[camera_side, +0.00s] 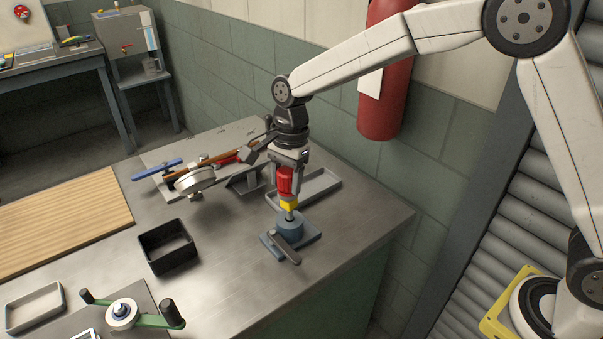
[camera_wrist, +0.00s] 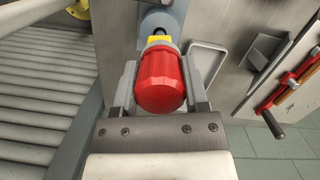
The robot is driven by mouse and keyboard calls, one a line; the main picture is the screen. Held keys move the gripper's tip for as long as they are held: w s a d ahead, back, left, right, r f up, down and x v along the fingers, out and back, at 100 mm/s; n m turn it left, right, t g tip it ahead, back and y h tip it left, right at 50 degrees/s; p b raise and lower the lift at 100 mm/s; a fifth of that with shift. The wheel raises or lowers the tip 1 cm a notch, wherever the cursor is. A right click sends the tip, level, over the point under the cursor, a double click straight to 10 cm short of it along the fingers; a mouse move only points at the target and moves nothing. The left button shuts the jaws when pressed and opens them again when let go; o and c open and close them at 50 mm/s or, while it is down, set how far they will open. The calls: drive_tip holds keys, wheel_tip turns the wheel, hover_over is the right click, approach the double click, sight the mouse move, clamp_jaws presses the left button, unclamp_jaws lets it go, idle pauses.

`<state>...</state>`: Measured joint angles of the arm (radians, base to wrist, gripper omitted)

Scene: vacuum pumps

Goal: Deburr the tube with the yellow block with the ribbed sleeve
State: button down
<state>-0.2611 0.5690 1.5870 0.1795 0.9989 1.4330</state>
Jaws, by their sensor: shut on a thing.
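My gripper (camera_side: 288,176) points down and is shut on a red ribbed sleeve (camera_side: 285,184), with a finger on each side of it; the sleeve (camera_wrist: 160,82) also fills the middle of the wrist view. A yellow block (camera_side: 289,205) is directly below the sleeve, with a short grey part under it. The yellow block (camera_wrist: 158,40) shows beyond the sleeve in the wrist view. Below is a blue-grey cylinder (camera_side: 292,230) on a clamp-like base; I cannot tell whether the tip touches it. A copper-brown tube (camera_side: 206,161) lies across a holder behind, beside a white disc (camera_side: 195,181).
A grey tray (camera_side: 322,187) stands close behind the clamp. A black open box (camera_side: 168,247) is to the left, and a green-handled crank device (camera_side: 140,318) is at front left. A red extinguisher (camera_side: 385,100) is on the wall behind. The bench's front right is clear.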

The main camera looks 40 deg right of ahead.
drive_tip(key=shift+s+f+m, duration=0.15)
drive_tip(key=shift+f+m, duration=0.1)
drive_tip(key=shift+m, duration=0.85)
drive_tip(key=shift+m, duration=0.3)
drive_tip(key=shift+m+t, duration=0.3)
drive_tip(key=shift+m, duration=0.8)
drive_tip(key=shift+m, duration=0.3)
drive_tip(key=shift+m+t, duration=0.3)
drive_tip(key=shift+m, duration=0.9)
drive_tip(key=shift+n, duration=1.5)
